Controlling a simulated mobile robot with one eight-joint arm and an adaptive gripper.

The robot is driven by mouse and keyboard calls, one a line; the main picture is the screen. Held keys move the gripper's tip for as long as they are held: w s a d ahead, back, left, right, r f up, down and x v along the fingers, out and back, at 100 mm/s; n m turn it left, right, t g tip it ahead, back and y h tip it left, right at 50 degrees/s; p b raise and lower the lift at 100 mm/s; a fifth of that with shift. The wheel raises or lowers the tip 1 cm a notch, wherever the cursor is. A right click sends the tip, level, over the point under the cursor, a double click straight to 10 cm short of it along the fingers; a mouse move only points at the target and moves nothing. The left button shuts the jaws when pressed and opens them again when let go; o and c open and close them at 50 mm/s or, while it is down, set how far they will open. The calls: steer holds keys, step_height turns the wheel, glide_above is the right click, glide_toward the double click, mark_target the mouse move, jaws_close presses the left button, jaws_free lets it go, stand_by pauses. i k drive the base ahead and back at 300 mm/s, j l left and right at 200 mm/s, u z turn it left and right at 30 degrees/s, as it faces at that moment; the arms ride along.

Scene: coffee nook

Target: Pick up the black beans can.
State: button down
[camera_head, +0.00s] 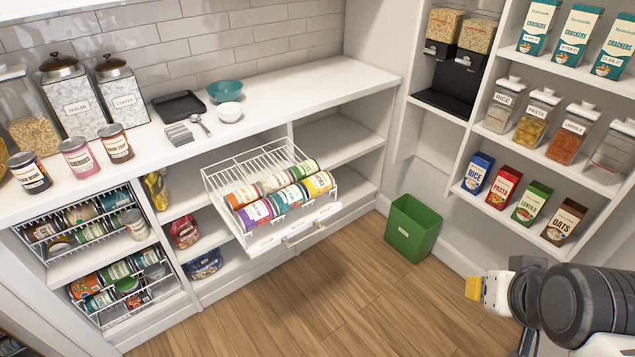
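A can with a black and white label (29,172) stands upright at the left end of the white counter, near its front edge. It looks like the black beans can, but the lettering is too small to read surely. A pink cherries can (78,158) and a dark brown-labelled can (116,144) stand to its right. My gripper (474,288) is at the lower right, above the floor and far from these cans. Its yellow and white tip points left. I see nothing held, and I cannot tell whether the fingers are open.
A wire rack of cans (270,190) is pulled out from under the counter (300,92). More cans fill racks (85,238) at the lower left. Glass jars (72,97) stand behind the counter cans. A green bin (411,228) stands on the floor. The wooden floor (330,290) is otherwise open.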

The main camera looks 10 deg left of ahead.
mark_target(26, 165)
steer(key=u, duration=2.25)
